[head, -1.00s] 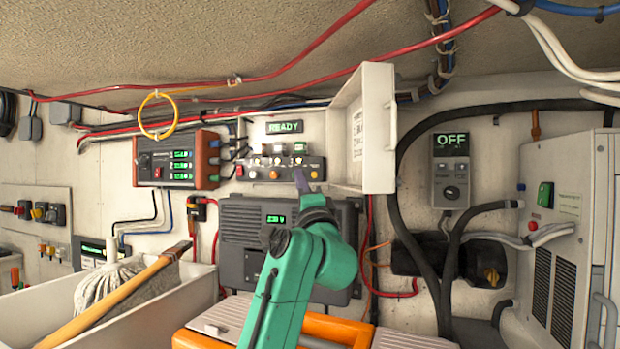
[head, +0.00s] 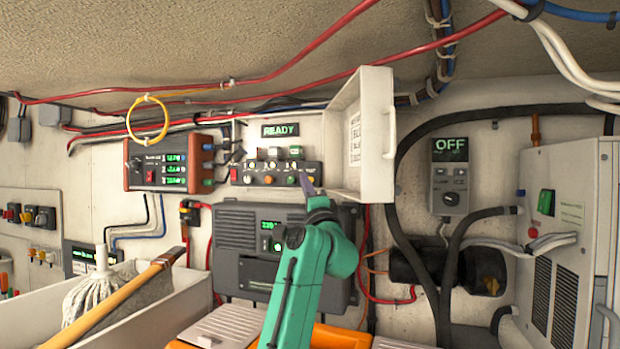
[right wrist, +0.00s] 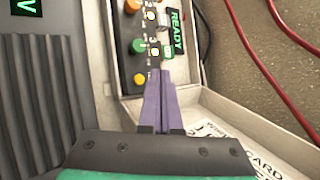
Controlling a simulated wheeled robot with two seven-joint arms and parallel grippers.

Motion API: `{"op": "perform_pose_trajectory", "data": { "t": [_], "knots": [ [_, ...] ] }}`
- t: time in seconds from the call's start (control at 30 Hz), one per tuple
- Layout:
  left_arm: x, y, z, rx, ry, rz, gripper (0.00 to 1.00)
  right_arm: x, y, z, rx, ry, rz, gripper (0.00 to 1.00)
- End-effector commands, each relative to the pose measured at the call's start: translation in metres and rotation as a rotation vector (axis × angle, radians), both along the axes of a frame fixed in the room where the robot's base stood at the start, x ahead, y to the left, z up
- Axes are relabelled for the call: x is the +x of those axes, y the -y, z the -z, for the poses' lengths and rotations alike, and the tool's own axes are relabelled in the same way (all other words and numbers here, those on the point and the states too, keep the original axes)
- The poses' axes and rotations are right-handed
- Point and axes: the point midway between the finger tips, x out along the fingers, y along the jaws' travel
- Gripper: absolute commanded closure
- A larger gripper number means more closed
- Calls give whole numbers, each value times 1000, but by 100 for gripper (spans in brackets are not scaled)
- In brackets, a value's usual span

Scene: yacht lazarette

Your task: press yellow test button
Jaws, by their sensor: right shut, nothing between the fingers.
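A dark control panel (head: 258,170) with a row of small buttons and lamps sits on the back wall under a READY display (head: 281,130). A small yellow button (head: 311,179) shows at the panel's right end. In the right wrist view a round yellow-orange button (right wrist: 140,80) lies just left of the fingers, past a green one (right wrist: 139,46). My right gripper (head: 307,184) is shut and empty, its purple fingertips in front of the panel's right end. They also show in the right wrist view (right wrist: 162,74); I cannot tell whether they touch the panel. My left gripper is not in view.
An open white cover (head: 376,135) stands out from the wall just right of the panel. A grey charger box (head: 235,235) is below, a red-ended unit (head: 160,165) to the left. Cables cross above. A white bin (head: 190,290) with a mop stands front left.

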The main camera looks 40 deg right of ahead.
Motion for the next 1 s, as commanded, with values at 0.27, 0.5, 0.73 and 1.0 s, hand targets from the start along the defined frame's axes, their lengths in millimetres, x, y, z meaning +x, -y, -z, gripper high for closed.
{"op": "perform_pose_trajectory", "data": {
  "t": [0.27,0.5,0.73,1.0],
  "knots": [
    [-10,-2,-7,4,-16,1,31,11,20,0,2,-1,0,100],
    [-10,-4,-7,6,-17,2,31,11,20,0,1,-2,-1,100],
    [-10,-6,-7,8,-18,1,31,11,20,0,1,-1,-1,100],
    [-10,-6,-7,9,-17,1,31,11,20,0,2,0,-2,100]
  ]
}}
